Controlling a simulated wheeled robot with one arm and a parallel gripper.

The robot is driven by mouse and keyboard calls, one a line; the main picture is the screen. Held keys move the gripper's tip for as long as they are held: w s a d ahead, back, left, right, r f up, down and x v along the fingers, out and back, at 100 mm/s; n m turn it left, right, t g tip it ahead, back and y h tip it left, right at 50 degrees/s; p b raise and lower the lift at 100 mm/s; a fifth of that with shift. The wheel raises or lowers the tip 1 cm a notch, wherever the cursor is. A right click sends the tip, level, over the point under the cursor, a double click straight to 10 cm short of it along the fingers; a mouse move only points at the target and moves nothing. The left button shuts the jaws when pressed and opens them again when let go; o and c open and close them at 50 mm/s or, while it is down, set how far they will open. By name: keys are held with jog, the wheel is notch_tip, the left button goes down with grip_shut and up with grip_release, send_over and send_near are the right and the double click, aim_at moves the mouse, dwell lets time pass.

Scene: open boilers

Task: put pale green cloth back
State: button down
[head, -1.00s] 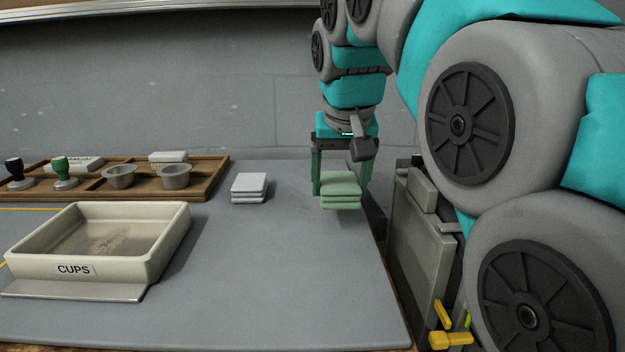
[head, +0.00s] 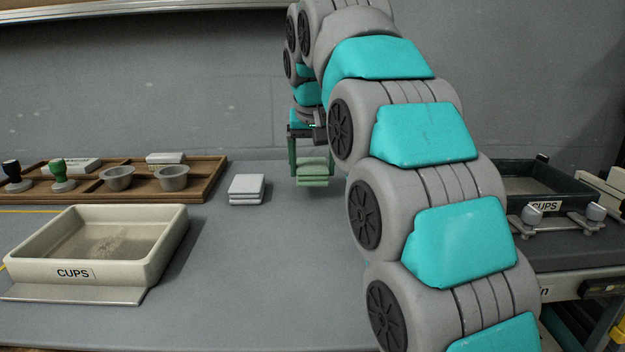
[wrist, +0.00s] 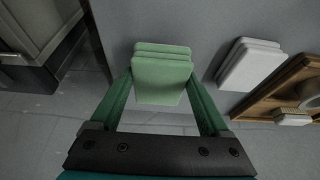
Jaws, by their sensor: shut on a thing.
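The pale green cloth (head: 313,172) is a folded stack of layers near the back right of the grey table. My gripper (head: 311,165) is above it with its green fingers down on either side. In the wrist view the cloth (wrist: 160,75) sits between the two fingertips of my gripper (wrist: 160,88), which are shut on it. Whether the cloth touches the table is hard to tell. A white folded cloth (head: 247,189) lies on the table to the left, apart from my gripper; it also shows in the wrist view (wrist: 250,64).
A wooden tray (head: 205,180) with compartments holds grey cups (head: 174,178), stamps (head: 61,175) and white blocks. A cream bin labelled CUPS (head: 75,274) stands front left. A dark CUPS bin (head: 544,208) is at right behind my arm. The middle of the table is clear.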

aim_at(313, 180)
jog(key=shift+f, duration=1.7)
jog(key=shift+f, duration=0.1)
grip_release()
jog(key=p+v, duration=0.2)
jog(key=v, duration=1)
jog(key=shift+s, duration=0.15)
